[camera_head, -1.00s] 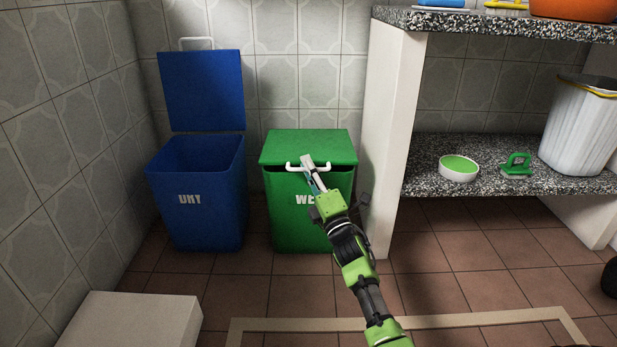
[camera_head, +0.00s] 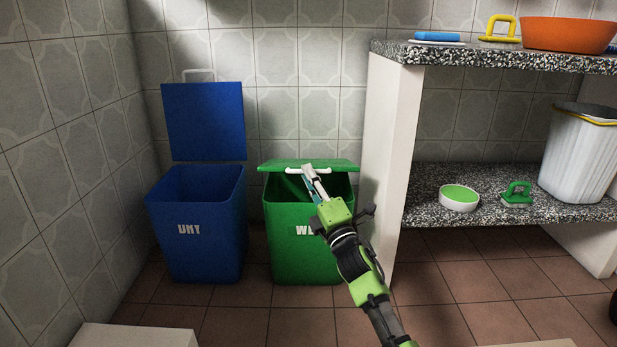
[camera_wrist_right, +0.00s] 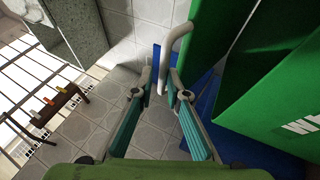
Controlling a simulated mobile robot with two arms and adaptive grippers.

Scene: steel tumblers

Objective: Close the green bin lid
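The green bin (camera_head: 307,255) stands against the tiled wall. Its green lid (camera_head: 345,165) is partly open and nearly edge-on in the head view, with a dark gap under its front edge. The lid has a white handle (camera_head: 295,171) at the front. My right gripper (camera_head: 308,172) is at this handle. In the wrist view the handle (camera_wrist_right: 177,40) runs down between the fingertips of the right gripper (camera_wrist_right: 162,84), which look closed around it. The lid (camera_wrist_right: 204,55) and bin (camera_wrist_right: 262,115) are on the right there. My left gripper is not in view.
A blue bin (camera_head: 205,250) with its lid (camera_head: 203,120) raised stands left of the green bin. A white shelf wall (camera_head: 388,150) stands close on the right. The lower shelf (camera_head: 480,215) holds a white bowl (camera_head: 458,203), a green brush (camera_head: 516,197) and a white bucket (camera_head: 580,150).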

